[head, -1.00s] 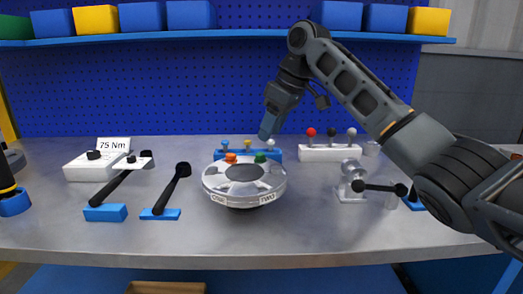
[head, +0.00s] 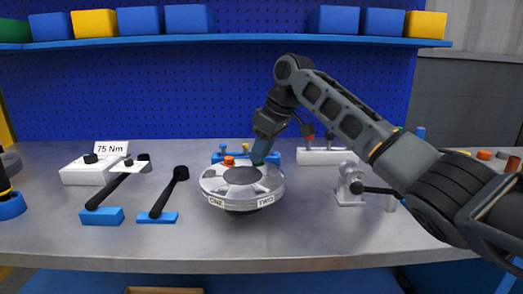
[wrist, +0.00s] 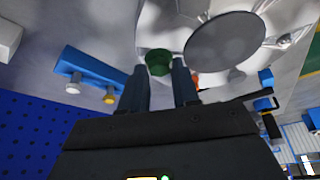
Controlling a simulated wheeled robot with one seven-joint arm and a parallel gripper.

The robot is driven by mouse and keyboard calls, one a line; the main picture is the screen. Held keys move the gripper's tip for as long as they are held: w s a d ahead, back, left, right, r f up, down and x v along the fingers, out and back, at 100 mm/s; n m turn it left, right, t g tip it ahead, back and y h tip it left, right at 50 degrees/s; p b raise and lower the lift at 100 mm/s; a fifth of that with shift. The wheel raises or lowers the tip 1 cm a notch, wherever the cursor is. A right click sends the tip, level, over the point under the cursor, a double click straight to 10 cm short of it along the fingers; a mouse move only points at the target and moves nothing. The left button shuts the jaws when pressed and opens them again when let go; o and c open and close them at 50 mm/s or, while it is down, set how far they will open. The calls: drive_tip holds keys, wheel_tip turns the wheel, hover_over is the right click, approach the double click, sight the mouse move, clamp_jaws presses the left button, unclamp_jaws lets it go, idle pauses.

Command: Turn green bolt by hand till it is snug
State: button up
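The round silver flanged shell (head: 212,188) stands on the bench, with labels "ONE" and "TWO" on its front. The green bolt (wrist: 158,62) shows in the wrist view as a green head near the shell's rim; my gripper hides it in the head view. My gripper (head: 258,161) points down over the shell's back right. In the wrist view, the fingers of my gripper (wrist: 160,75) are apart, one on each side of the green head. I cannot tell whether they touch it. An orange bolt (head: 229,160) sits at the shell's back left.
A blue rack (head: 217,157) with coloured pegs stands close behind the shell; it also shows in the wrist view (wrist: 92,68). A white rack (head: 315,157) and a grey clamp-like fixture (head: 350,182) are to the right. Black-handled wrenches (head: 168,193) lie left. The front bench is clear.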

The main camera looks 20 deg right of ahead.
clamp_jaws()
